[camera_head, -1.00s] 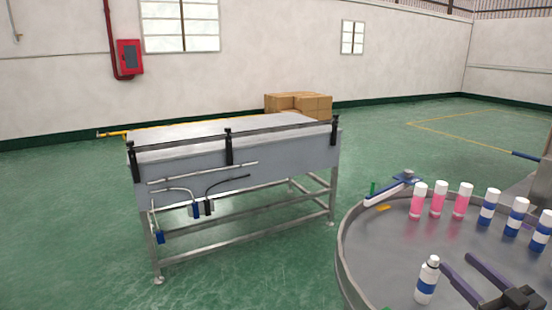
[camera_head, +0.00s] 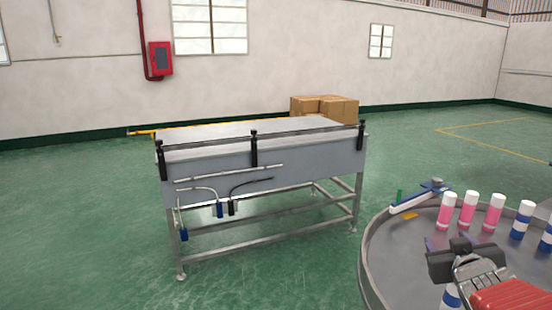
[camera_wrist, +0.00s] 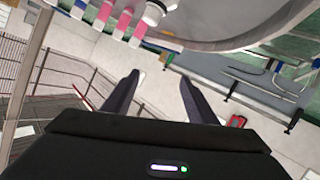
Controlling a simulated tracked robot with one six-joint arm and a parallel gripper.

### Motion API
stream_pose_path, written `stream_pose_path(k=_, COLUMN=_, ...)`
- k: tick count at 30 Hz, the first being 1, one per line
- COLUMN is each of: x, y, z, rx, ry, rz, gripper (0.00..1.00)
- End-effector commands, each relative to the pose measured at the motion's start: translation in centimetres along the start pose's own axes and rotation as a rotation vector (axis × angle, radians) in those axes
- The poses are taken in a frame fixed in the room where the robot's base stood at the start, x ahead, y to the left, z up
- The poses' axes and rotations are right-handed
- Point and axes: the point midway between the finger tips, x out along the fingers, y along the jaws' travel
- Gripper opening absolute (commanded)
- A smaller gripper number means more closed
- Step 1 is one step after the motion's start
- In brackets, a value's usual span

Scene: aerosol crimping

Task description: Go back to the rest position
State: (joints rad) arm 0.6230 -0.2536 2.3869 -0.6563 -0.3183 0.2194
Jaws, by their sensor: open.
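My gripper (camera_head: 458,243) is raised above the near part of the round grey table (camera_head: 372,262). Its two dark fingers are spread with nothing between them, as the wrist view (camera_wrist: 160,85) shows. A white bottle with a blue band (camera_head: 451,298) stands on the table and is mostly hidden behind my gripper. Pink bottles with white caps (camera_head: 468,210) and blue-banded white bottles (camera_head: 521,219) stand in a row behind the gripper, apart from it. The wrist view is strongly tilted, with the bottles (camera_wrist: 122,20) at its top.
A grey conveyor table (camera_head: 262,163) on a metal frame stands to the left, with green floor between it and the round table. A blue and white guide arm (camera_head: 420,197) sits at the round table's rim. Cardboard boxes (camera_head: 325,108) lie behind the conveyor.

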Motion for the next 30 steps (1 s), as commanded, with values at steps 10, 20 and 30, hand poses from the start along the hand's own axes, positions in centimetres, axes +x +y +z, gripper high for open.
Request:
stream_pose_path(k=10, x=-5.8, y=-6.7, z=1.2, rx=0.055, ry=-0.221, rz=-0.041, gripper=0.52)
stream_pose_path(k=20, x=-14.2, y=-14.9, z=4.6, rx=0.088, ry=-0.462, rz=-0.214, gripper=0.52)
stream_pose_path(k=30, x=-23.6, y=-21.3, z=8.2, rx=0.06, ry=-0.673, rz=-0.441, gripper=0.52)
